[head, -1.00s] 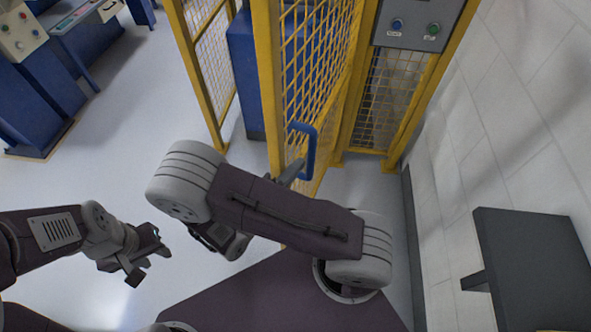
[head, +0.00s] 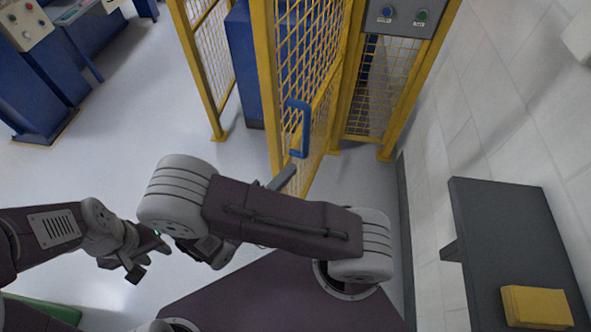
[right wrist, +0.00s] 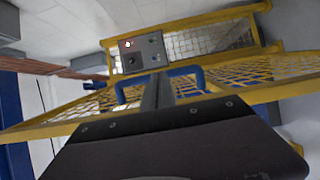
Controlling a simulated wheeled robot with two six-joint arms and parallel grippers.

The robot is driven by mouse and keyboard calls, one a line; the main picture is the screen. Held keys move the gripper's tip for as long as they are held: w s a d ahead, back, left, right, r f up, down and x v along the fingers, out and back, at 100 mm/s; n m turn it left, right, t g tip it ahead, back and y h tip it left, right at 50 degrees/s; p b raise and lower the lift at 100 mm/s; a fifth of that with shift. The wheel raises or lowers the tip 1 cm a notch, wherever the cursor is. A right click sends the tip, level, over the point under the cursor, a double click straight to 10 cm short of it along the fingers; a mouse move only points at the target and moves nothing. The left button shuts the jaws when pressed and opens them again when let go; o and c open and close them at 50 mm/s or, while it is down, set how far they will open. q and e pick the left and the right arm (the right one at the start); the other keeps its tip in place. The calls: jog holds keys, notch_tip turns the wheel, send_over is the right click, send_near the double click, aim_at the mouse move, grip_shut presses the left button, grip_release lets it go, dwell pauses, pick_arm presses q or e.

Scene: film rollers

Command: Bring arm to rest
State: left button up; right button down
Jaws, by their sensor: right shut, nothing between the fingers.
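My right arm (head: 275,218) reaches across the middle of the head view. Its gripper (head: 284,177) is mostly hidden behind the arm; a grey finger tip shows just below the blue handle (head: 298,128) of the yellow mesh door (head: 315,100). In the right wrist view the narrow grey fingers of the gripper (right wrist: 157,92) are together and empty, in front of the blue handle (right wrist: 160,84). I cannot tell whether they touch it. My left gripper (head: 148,258) is at the left over the floor, fingers apart and empty.
A control box (head: 402,16) with buttons sits on the yellow frame. At right, a dark shelf (head: 500,230) on the white wall holds a yellow folded item (head: 537,307). Blue machines (head: 40,95) stand at the upper left. A green thing (head: 45,310) shows at lower left.

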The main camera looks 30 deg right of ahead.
jog(key=shift+w+f, duration=0.1)
jog(key=shift+w, duration=0.15)
jog(key=d+r+m+g+p, duration=0.4)
jog(key=d+r+m+g, duration=0.2)
jog(key=d+r, duration=0.1)
jog(key=s+d+r+m+g+y+p, duration=0.1)
jog(key=s+d+m+g+y+p, duration=0.25)
jog(key=s+m+g+y, duration=0.45)
jog(key=w+a+f+n+t+y, duration=0.3)
jog(key=w+a+n+t+y, duration=0.2)
jog(key=a+n+t+y, duration=0.3)
jog(key=shift+w+a+f+n+y, duration=0.15)
jog(key=shift+a+n+y, duration=0.35)
jog(key=shift+a, duration=0.75)
